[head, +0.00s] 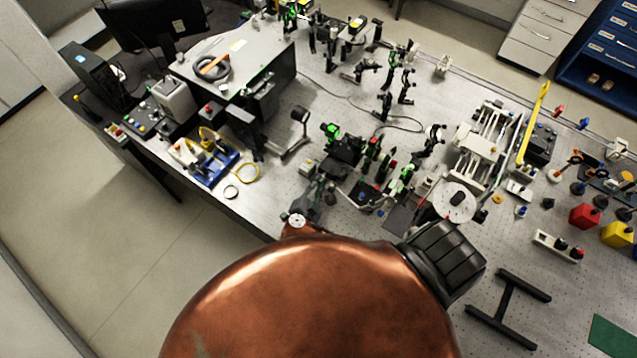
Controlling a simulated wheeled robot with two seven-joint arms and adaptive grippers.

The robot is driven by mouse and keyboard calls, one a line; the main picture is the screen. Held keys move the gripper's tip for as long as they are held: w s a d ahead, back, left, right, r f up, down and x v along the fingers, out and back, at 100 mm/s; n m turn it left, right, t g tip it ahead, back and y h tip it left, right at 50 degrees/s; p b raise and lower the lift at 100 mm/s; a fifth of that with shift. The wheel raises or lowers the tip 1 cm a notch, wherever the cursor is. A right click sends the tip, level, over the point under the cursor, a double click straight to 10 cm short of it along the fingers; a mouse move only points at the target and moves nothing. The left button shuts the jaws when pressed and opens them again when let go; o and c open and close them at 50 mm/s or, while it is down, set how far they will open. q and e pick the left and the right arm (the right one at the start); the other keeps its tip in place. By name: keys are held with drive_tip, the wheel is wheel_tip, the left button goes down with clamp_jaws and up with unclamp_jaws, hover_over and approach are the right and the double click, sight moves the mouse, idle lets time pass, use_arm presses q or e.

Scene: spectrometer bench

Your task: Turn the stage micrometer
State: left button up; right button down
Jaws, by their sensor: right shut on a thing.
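My right gripper (323,186) is at the front of the optical bench, small and partly hidden behind my own copper-coloured arm. Its fingers are closed at the near side of a dark stage assembly (345,150) with green-lit parts. The stage micrometer is between the fingers, mostly covered by them, so its scale and angle cannot be made out. My left gripper is not in view.
Optic mounts (368,190) crowd the right side of the gripper. A grey instrument box (235,55) stands behind. The bench's front edge runs close to my arm.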

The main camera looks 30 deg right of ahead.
drive_tip(key=shift+f, duration=0.1)
drive_tip(key=shift+s+f+m+t+b, duration=0.1)
drive_tip(key=shift+m+t+b, duration=0.2)
drive_tip(key=shift+m, duration=0.3)
drive_tip(key=shift+s+f+m+t+b, duration=0.1)
drive_tip(key=shift+m+t+b, duration=0.1)
drive_tip(key=shift+m+t, duration=0.3)
drive_tip(key=shift+m+t+b, duration=0.5)
drive_tip(key=shift+m+b, duration=0.6)
drive_tip(key=shift+m, duration=0.4)
drive_tip(key=shift+h, duration=0.3)
drive_tip(key=shift+w, duration=0.1)
drive_tip(key=c, duration=1.9)
unclamp_jaws()
drive_tip(key=shift+a, duration=0.1)
drive_tip(key=v, duration=0.7)
drive_tip(key=shift+s+a, duration=0.1)
drive_tip(key=shift+s, duration=0.15)
